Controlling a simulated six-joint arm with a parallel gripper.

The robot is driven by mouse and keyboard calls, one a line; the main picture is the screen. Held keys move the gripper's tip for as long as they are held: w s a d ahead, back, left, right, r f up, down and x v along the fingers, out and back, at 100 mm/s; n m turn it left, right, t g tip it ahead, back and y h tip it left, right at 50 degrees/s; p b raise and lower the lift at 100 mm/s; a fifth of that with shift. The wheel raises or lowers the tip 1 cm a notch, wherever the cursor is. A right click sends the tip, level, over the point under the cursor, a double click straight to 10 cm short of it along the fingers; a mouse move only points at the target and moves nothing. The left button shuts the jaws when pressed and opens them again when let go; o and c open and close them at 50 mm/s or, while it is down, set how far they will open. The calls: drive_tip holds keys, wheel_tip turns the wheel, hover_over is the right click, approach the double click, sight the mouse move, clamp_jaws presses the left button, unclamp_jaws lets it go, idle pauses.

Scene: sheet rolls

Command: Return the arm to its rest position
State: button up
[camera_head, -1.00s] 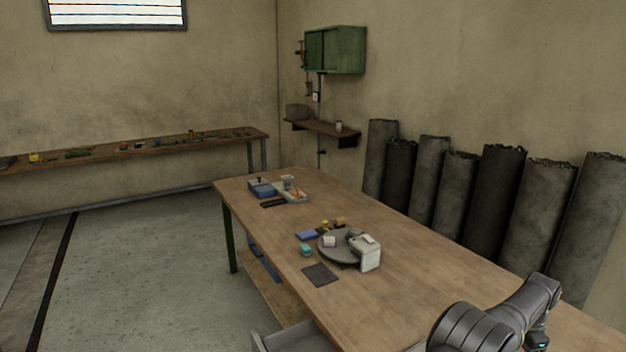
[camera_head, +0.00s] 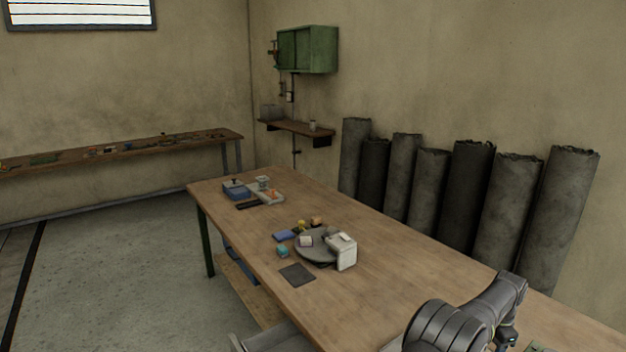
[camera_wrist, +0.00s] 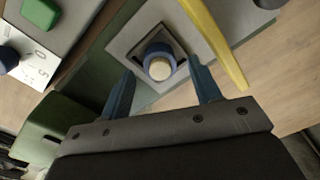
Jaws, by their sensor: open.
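My arm (camera_head: 460,318) shows at the lower right of the head view, over the near right part of the wooden table (camera_head: 375,240); its gripper is out of sight there. In the wrist view my gripper (camera_wrist: 162,82) has its two blue fingers spread apart. A round blue piece with a pale top (camera_wrist: 160,66) sits in a square dark recess of a grey plate (camera_wrist: 128,42), seen between and beyond the fingertips. I cannot tell how far the fingers are from it, but neither finger appears to touch it.
A yellow bar (camera_wrist: 216,42) lies near the right finger. A green block (camera_wrist: 40,12) and a white numbered card (camera_wrist: 30,62) are at the left. In the head view, a round grey tray (camera_head: 318,260) with small items stands mid-table. Several dark sheet rolls (camera_head: 475,190) lean on the wall.

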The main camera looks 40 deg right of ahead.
drive_tip(key=shift+f, duration=0.45)
wheel_tip(320, 180, up, 10)
drive_tip(key=w+a+r+n, duration=0.1)
drive_tip(key=w+a+n, duration=0.1)
drive_tip(key=w+a, duration=0.65)
drive_tip(key=w+a+n, duration=0.3)
drive_tip(key=w, duration=1)
drive_tip(key=w+a+r+n, duration=0.1)
drive_tip(key=w+a+n, duration=0.1)
drive_tip(key=w+a, duration=0.65)
drive_tip(key=w+a+n, duration=0.2)
drive_tip(key=w+a, duration=0.4)
drive_tip(key=a, duration=0.5)
drive_tip(key=w+a+n, duration=0.3)
drive_tip(key=w+a, duration=0.4)
drive_tip(key=a, duration=0.5)
drive_tip(key=w+a+r+n, duration=0.1)
drive_tip(key=w+a+n, duration=0.2)
drive_tip(key=w+a, duration=0.3)
drive_tip(key=shift+w+a, duration=0.25)
drive_tip(key=shift+a, duration=2.45)
drive_tip(key=shift+r, duration=0.1)
